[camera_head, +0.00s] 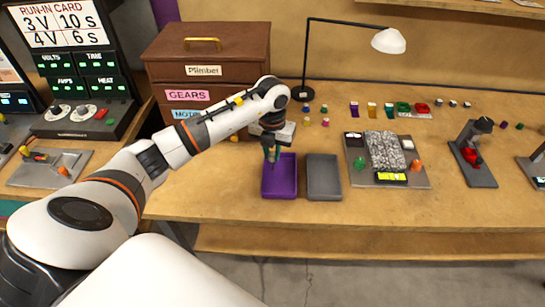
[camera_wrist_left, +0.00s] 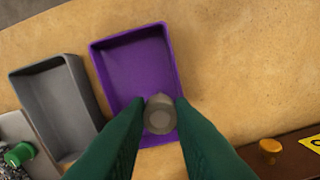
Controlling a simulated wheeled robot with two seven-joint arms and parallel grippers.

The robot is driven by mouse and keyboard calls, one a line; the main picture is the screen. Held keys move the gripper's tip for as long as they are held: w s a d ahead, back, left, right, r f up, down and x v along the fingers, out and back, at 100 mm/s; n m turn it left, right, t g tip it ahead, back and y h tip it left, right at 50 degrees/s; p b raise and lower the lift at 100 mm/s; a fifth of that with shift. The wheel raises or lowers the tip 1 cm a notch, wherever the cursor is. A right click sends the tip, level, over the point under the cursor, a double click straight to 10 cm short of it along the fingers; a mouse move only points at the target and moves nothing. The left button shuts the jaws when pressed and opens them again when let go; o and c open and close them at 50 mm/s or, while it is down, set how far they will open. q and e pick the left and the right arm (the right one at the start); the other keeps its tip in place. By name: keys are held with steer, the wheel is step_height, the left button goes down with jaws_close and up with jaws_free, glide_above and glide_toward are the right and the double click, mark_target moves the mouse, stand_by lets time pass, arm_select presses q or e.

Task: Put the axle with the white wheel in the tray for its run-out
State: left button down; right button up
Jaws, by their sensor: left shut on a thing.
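My left gripper (camera_head: 271,152) is over the back part of the purple tray (camera_head: 279,196). In the left wrist view its green fingers (camera_wrist_left: 160,118) are shut on a small pale grey round piece (camera_wrist_left: 159,115), seen end-on. I cannot tell from this whether it is the axle with the white wheel. The piece overlaps the edge of the purple tray (camera_wrist_left: 132,65) in that view. The tray floor that shows is bare. A grey tray (camera_head: 324,178) stands just right of the purple one and looks empty; it also shows in the left wrist view (camera_wrist_left: 60,100). My right gripper is out of view.
A brown drawer cabinet (camera_head: 205,55) stands behind the tray on the left. A desk lamp (camera_head: 388,41) stands at the back. A grey fixture plate (camera_head: 387,178) with a pebbled block is to the right. Several small coloured parts (camera_head: 372,110) line the bench's back. The bench front is clear.

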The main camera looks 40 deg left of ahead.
mark_target(272, 155)
arm_select(q)
step_height(272, 155, down, 2)
steer(key=shift+f, duration=0.55)
steer(key=c, duration=1.3)
jaws_free()
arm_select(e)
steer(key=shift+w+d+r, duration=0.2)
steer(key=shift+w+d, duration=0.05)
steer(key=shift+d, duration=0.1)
arm_select(q)
steer(key=shift+o, duration=0.2)
steer(key=shift+r, duration=0.55)
step_height(272, 155, up, 10)
steer(key=shift+r+b, duration=0.25)
steer(key=shift+b, duration=0.75)
steer(key=shift+r, duration=0.4)
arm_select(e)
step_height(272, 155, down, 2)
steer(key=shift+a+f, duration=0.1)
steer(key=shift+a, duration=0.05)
